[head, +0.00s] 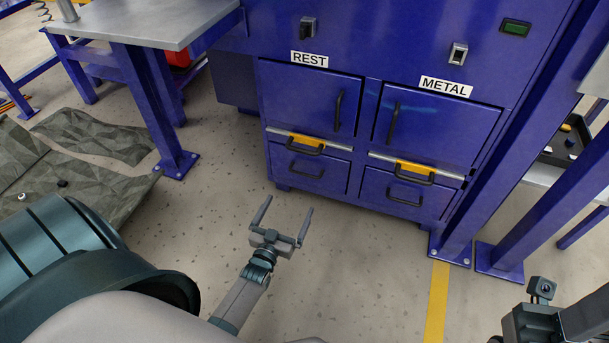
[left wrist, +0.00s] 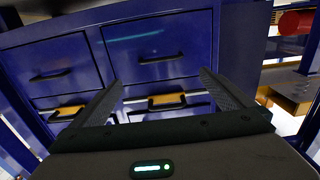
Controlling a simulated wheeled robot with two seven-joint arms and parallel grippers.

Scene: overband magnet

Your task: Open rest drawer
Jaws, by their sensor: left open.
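The blue cabinet has a REST label (head: 309,60) above its left column. Below that label are a tall panel (head: 300,100) with an upright dark handle, a narrow pale strip with a yellow-marked black handle (head: 306,148), and a lower drawer (head: 308,173) with its own dark handle. All look shut. My left gripper (head: 281,222) is open and empty, low in front of this column and apart from it. In the left wrist view its fingers (left wrist: 165,95) are spread, with blue fronts and yellow-marked handles beyond. No label is readable there. My right gripper's fingers are outside the frames.
A METAL column (head: 446,87) with matching handles stands to the right. Blue posts (head: 505,255) flank the cabinet on the right. A metal-topped table (head: 145,20) and grey crumpled sheets (head: 95,135) are at left. The floor before the cabinet is clear, with a yellow line (head: 437,300).

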